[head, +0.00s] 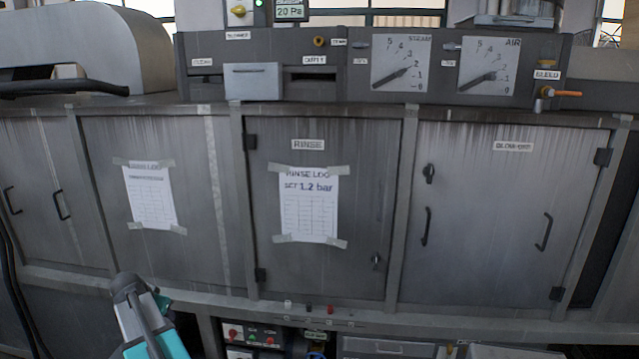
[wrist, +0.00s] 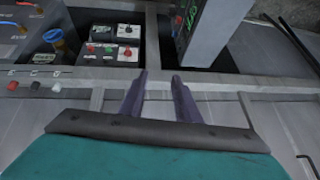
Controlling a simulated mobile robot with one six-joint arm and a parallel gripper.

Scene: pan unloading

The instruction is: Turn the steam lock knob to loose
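The steam gauge (head: 401,64), marked STEAM, is on the upper panel in the head view, its needle low on the scale. A small grey knob (head: 360,45) sits just left of it, with a small label below too small to read surely; it seems to be the steam lock knob, and its setting cannot be told. A similar knob (head: 452,47) sits left of the air gauge (head: 488,66). My gripper (wrist: 159,75) is open and empty in the wrist view, its two fingers apart. My teal arm is low at the left in the head view, well below the gauges.
Cabinet doors fill the middle, with a taped rinse log (head: 309,205) reading 1.2 bar. An orange-handled bleed valve (head: 560,93) sticks out at right. Small coloured knobs line a lower rail (head: 345,321). A button box (wrist: 108,52) and a blue-handled valve (wrist: 57,42) show in the wrist view.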

